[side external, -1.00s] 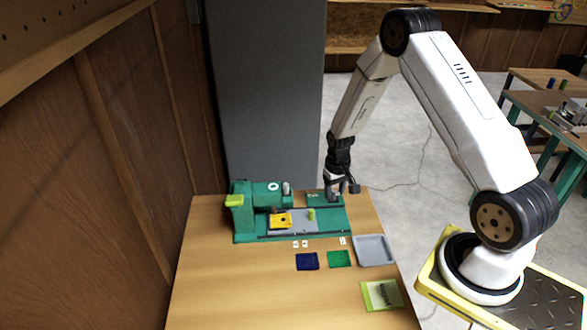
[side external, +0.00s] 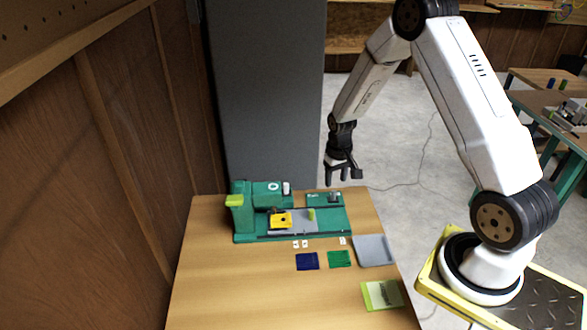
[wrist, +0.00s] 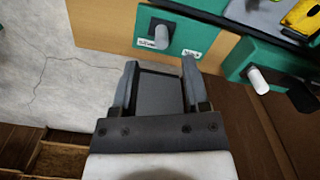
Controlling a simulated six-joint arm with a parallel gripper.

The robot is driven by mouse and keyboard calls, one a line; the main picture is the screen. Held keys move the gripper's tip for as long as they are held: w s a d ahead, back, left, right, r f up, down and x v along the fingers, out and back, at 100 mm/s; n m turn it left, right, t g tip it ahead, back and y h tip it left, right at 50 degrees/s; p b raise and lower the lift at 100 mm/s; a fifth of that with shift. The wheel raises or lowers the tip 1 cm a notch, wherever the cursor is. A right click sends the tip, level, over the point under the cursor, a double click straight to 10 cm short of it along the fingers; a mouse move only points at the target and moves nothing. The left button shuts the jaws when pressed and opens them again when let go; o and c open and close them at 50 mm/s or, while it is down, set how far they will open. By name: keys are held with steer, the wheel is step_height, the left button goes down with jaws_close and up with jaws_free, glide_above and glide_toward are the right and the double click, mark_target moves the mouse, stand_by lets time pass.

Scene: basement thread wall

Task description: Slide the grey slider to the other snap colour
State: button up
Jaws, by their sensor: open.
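The grey slider (wrist: 160,37) is a short grey knob on a dark base on the green plate (wrist: 185,33). It stands toward the left end of that plate in the wrist view, by the left of two small white labels, whose text is too small to read surely. In the side view the slider (side external: 335,198) is near the right end of the plate (side external: 316,199). My gripper (side external: 343,174) is open and empty, above and apart from the slider. Both fingers of my gripper (wrist: 160,66) show in the wrist view, pointing toward the plate.
The green sewing machine (side external: 243,215) stands left of the plate, with a white knob (wrist: 258,80) and a yellow piece (side external: 281,220) on its bed. Blue (side external: 307,262) and green (side external: 340,259) cloths and a grey tray (side external: 374,251) lie in front. The table's front left is clear.

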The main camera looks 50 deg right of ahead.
mark_target(334, 191)
steer(key=shift+r, duration=0.6)
step_height(334, 191, up, 4)
steer(key=shift+f, duration=0.1)
stand_by(0.4)
steer(key=shift+c, duration=0.2)
